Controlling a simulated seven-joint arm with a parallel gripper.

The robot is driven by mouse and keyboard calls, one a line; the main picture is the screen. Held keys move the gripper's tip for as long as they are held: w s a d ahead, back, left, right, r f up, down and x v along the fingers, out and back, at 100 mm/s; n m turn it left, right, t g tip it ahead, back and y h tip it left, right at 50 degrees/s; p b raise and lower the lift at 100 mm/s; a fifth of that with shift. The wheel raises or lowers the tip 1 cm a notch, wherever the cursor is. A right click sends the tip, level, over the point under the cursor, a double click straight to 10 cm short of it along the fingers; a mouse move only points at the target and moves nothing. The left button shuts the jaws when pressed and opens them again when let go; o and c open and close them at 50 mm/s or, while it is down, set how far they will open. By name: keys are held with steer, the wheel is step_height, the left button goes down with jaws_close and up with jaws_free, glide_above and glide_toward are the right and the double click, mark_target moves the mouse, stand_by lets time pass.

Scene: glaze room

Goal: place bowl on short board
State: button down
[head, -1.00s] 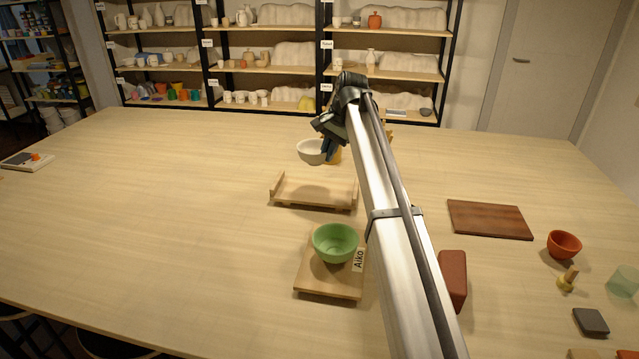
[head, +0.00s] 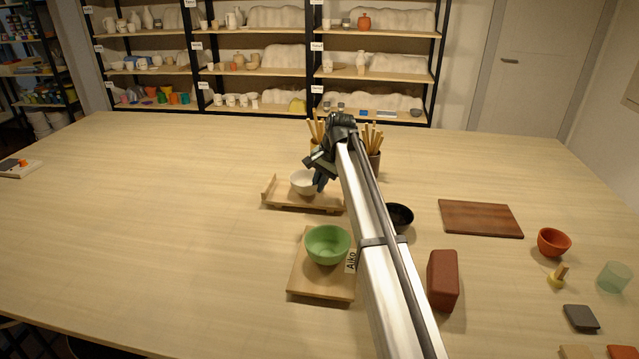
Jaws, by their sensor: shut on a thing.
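My gripper (head: 319,181) is shut on the rim of a white bowl (head: 303,183), at the bowl's right side. The bowl is upright and shows over the light wooden board with raised ends (head: 275,198); I cannot tell whether it touches the board. A green bowl (head: 327,246) sits on a light board labelled "Aiko" (head: 318,284), nearer to me. A dark brown board (head: 481,218) lies bare on the right. No label shows which board is the short one. My arm hides part of the table right of the raised-end board.
A black bowl (head: 400,216) stands just right of my arm, and a red-brown block (head: 443,278) is nearer. Pots of wooden tools (head: 373,158) stand behind my arm. An orange bowl (head: 553,241) is at the right. The table's left side is mostly clear.

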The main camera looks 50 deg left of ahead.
steer(key=c, duration=1.7)
jaws_free()
steer(key=shift+f, duration=0.1)
steer(key=o, duration=0.5)
steer(key=v, duration=1.2)
